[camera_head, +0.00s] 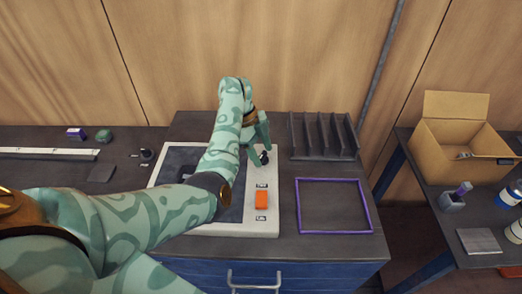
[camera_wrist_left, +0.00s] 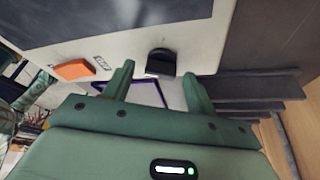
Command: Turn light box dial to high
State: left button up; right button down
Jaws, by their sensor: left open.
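The light box (camera_head: 262,221) lies on the bench, with a white border and a dark panel. Its black dial (camera_head: 265,157) is on the right border, toward the back, and shows in the left wrist view (camera_wrist_left: 162,61). An orange switch (camera_head: 261,200) sits nearer the front on the same border, also in the wrist view (camera_wrist_left: 74,69). My left gripper (camera_head: 261,155) is open at the dial. In the wrist view its two green fingertips (camera_wrist_left: 158,73) are on either side of the dial, with gaps visible. I cannot tell the dial's setting. My right gripper is not in view.
A purple frame (camera_head: 297,209) lies right of the light box. A dark slotted rack (camera_head: 323,155) stands behind it, close to my left gripper. A cardboard box (camera_head: 451,145) and bottles stand on the right-hand table. My left arm covers part of the light box.

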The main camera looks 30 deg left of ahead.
pick_arm(q)
jog(key=c, duration=1)
